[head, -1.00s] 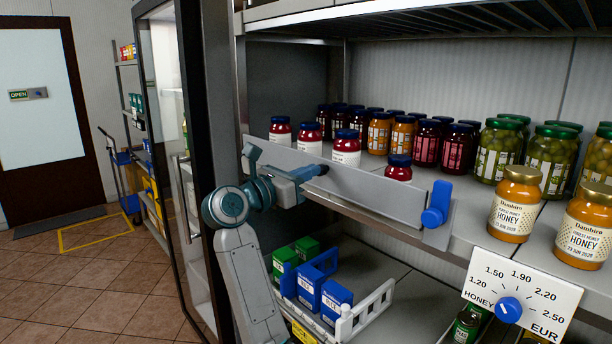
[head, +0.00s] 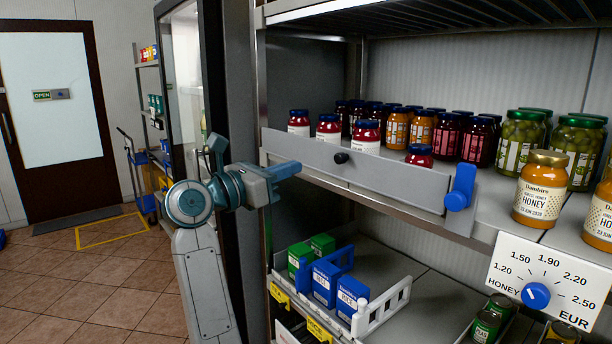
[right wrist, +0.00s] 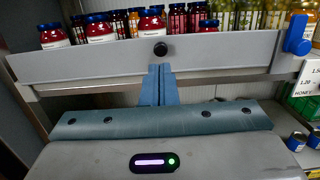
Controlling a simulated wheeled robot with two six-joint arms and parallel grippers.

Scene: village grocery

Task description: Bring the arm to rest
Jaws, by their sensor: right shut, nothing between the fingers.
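My right arm (head: 205,270) rises at the left of the shelves in the head view, with its forearm bent toward the shelf. My right gripper (head: 297,169) is shut and empty, in front of the grey front panel (head: 385,178) of the upper shelf. Its tips are left of the black knob (head: 341,158) on that panel, with a gap between. In the right wrist view the blue fingers (right wrist: 160,70) are together, below the black knob (right wrist: 160,48) in the picture. My left gripper is not in view.
Jars with blue lids (head: 366,136) stand behind the panel, and honey jars (head: 540,188) to the right. A blue knob (head: 460,187) is at the panel's right end. Green and blue boxes (head: 325,283) sit on the lower shelf. Open tiled floor (head: 100,285) lies left.

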